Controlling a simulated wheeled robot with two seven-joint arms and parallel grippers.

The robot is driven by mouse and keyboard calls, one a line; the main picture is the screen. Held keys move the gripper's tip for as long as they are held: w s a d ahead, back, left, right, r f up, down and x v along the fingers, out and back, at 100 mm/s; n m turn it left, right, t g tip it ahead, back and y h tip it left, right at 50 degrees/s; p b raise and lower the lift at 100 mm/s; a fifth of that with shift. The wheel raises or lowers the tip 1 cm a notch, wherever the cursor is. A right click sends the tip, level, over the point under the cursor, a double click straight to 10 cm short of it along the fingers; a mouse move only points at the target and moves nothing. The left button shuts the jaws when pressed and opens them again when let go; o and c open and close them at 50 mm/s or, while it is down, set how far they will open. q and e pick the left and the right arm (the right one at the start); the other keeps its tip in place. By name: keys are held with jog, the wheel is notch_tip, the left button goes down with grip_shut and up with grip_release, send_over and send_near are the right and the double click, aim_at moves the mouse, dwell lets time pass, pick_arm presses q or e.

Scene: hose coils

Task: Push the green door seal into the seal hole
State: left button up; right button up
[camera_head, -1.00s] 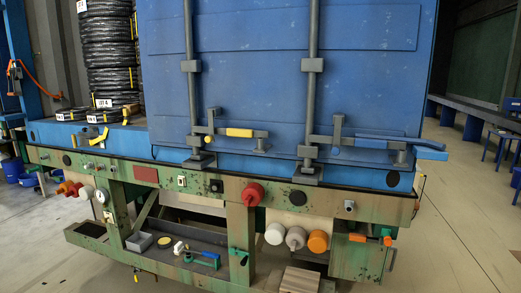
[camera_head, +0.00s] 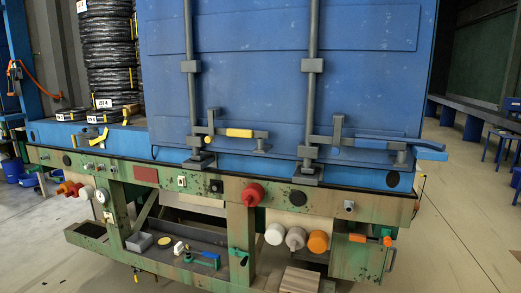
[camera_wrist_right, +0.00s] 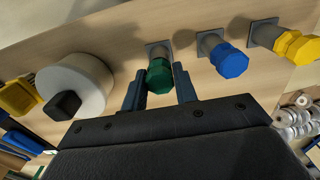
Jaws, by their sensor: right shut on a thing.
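In the right wrist view, a green faceted knob-like piece (camera_wrist_right: 159,78), which I take for the green door seal, sits at a short grey stem on a square plate of a beige panel. My right gripper (camera_wrist_right: 157,74) has its two dark blue fingers on either side of it and is shut on it. Whether the piece is free of the plate I cannot tell. I cannot make out the seal hole for sure in either view. Neither gripper shows in the head view, and my left gripper is not in view.
In the wrist view, a blue knob (camera_wrist_right: 229,61) and a yellow knob (camera_wrist_right: 297,46) stand to the right, and a large white roller (camera_wrist_right: 75,86) to the left. In the head view, a big blue container door (camera_head: 285,85) stands above a worn green bench frame (camera_head: 120,170).

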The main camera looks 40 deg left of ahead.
jog(key=shift+r, duration=0.15)
jog(key=shift+r, duration=2.1)
notch_tip(320, 180, up, 6)
jog(key=shift+r+p, duration=0.15)
jog(key=shift+p, duration=0.3)
